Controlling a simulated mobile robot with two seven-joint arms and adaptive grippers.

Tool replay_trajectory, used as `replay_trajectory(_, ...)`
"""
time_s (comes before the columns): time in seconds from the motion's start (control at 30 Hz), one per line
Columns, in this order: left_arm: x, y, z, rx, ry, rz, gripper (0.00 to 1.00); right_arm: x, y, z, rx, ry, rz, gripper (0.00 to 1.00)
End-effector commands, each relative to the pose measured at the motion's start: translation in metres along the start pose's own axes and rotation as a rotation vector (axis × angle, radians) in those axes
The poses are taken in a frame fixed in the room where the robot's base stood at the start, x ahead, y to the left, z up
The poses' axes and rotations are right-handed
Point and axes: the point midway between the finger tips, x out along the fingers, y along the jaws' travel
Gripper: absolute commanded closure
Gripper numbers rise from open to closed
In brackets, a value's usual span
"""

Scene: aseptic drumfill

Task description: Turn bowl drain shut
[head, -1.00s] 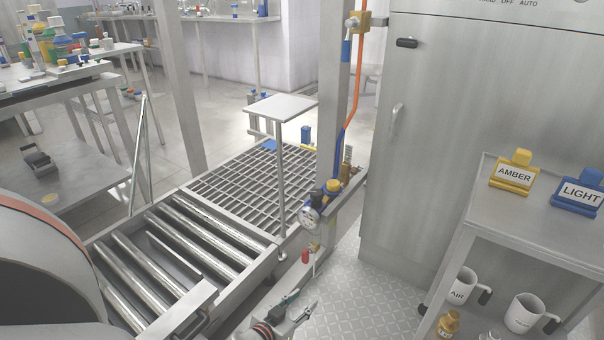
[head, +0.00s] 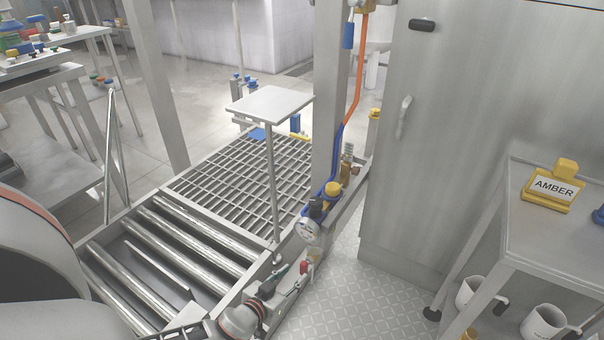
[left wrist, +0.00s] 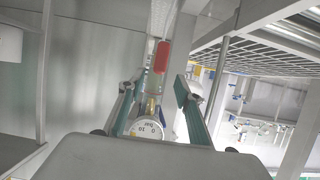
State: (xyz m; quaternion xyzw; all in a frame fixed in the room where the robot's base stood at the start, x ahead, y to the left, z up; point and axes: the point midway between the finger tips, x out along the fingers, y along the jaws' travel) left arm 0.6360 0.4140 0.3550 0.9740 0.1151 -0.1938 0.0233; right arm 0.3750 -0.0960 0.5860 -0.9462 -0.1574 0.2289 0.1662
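The bowl drain is a red piece (head: 304,267) at the bottom of the clear bowl, below a round pressure gauge (head: 307,230) on the post-side unit. In the left wrist view the red drain (left wrist: 162,56) shows beyond the fingertips, with the gauge (left wrist: 146,129) between the fingers in the picture. My left gripper (head: 287,279) is just below and left of the drain in the head view. Its teal fingers (left wrist: 154,90) are spread apart, with nothing held. Contact with the drain cannot be seen. My right gripper is in neither view.
A roller conveyor (head: 180,235) and grating (head: 235,175) lie left of the unit, with a small raised plate (head: 270,103) on a pole. A grey cabinet (head: 450,140) and a shelf table (head: 530,225) stand right. The tread-plate floor (head: 350,280) between is clear.

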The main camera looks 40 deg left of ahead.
Motion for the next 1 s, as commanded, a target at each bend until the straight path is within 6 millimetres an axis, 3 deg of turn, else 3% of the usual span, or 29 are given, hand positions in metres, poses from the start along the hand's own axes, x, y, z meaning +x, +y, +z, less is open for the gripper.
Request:
replay_trajectory(0.5, 0.064, 0.0, 0.003, 0.002, -0.002, -0.001, 0.66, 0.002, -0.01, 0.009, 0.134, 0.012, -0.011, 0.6)
replay_trajectory(0.97, 0.075, -0.001, 0.0, 0.0, 0.0, -0.001, 0.66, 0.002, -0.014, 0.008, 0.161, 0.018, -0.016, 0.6)
replay_trajectory(1.0, 0.075, -0.001, 0.0, 0.0, 0.0, -0.001, 0.71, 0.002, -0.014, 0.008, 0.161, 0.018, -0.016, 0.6)
